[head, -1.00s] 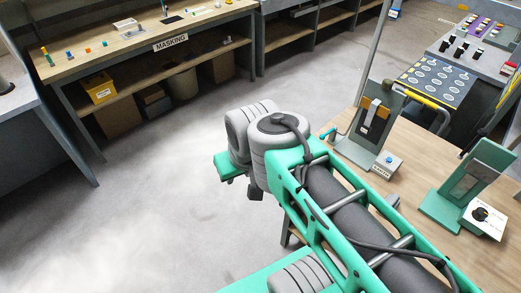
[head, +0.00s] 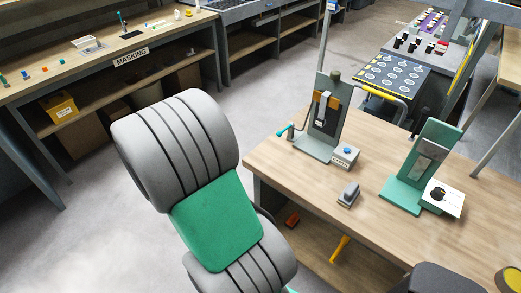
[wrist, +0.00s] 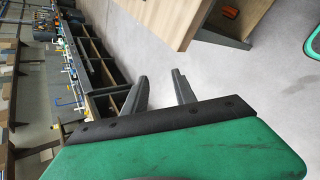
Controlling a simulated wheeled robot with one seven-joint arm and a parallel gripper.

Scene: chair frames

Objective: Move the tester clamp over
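On the wooden workbench, a grey upright tester (head: 324,117) holds an orange-and-black piece and has a teal-tipped lever (head: 286,131) at its left side. A green upright stand (head: 424,165) is to its right. Which part is the tester clamp, I cannot tell for sure. A small grey block-like object (head: 349,194) lies on the bench in front of them. My gripper (wrist: 160,88) shows in the wrist view with its two dark fingers apart and nothing between them. It is over the floor, away from these things. In the head view my arm's links show, not the fingers.
The workbench (head: 300,165) has a lower shelf holding orange and yellow items. A masking bench (head: 80,70) is at the left. Floor between is clear.

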